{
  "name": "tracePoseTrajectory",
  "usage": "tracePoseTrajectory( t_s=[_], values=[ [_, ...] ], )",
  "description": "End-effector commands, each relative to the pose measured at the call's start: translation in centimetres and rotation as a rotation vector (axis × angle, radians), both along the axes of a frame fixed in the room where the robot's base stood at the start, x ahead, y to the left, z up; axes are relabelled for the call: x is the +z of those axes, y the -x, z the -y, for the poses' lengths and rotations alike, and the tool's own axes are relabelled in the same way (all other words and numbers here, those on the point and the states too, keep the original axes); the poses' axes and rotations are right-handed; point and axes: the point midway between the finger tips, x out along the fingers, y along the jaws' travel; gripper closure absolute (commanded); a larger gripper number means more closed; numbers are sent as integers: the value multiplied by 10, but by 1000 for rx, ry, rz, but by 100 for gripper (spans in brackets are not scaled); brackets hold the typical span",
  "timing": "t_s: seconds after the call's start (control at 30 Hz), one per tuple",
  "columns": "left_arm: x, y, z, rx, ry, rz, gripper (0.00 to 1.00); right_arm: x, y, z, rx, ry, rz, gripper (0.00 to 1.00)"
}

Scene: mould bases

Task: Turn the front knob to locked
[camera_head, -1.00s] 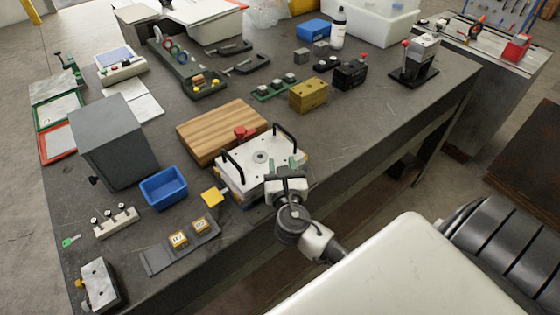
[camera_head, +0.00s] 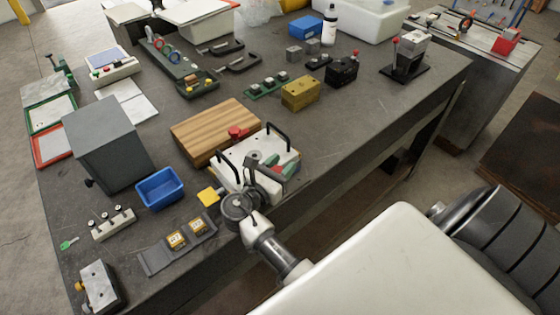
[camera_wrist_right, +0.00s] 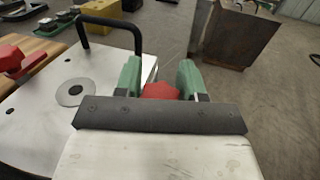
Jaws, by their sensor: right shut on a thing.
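The mould base is a pale block with a metal top plate (camera_head: 228,172), two black handles and a round ring in its middle. A red knob (camera_head: 238,132) is on its far side; it also shows at the left in the right wrist view (camera_wrist_right: 14,60). My right gripper (camera_head: 283,165) is at the near right side of the block. In the right wrist view its green fingers (camera_wrist_right: 160,80) are shut on the red front knob (camera_wrist_right: 160,91). The knob is partly hidden by the gripper body, so its lock position cannot be read. My left gripper is out of view.
A wooden board (camera_head: 215,130) lies behind the mould base. A blue bin (camera_head: 160,189), a yellow piece (camera_head: 208,196) and a dark strip with two yellow blocks (camera_head: 178,243) lie to the left. A brass block (camera_head: 300,93) stands behind. The bench's front edge is close.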

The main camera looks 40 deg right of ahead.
Motion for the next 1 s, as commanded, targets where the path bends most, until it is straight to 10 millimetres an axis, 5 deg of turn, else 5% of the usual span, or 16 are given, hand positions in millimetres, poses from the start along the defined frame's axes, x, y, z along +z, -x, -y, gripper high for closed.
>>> tracePoseTrajectory(
  t_s=[0.63,0.67,0.8,1.0],
  values=[
    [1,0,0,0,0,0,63,1,0,1,-53,2,4,84],
    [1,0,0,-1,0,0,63,1,0,1,-53,2,4,59],
    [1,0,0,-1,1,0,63,1,0,1,-53,1,3,38],
    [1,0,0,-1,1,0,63,1,1,1,-53,1,1,35]
  ],
)
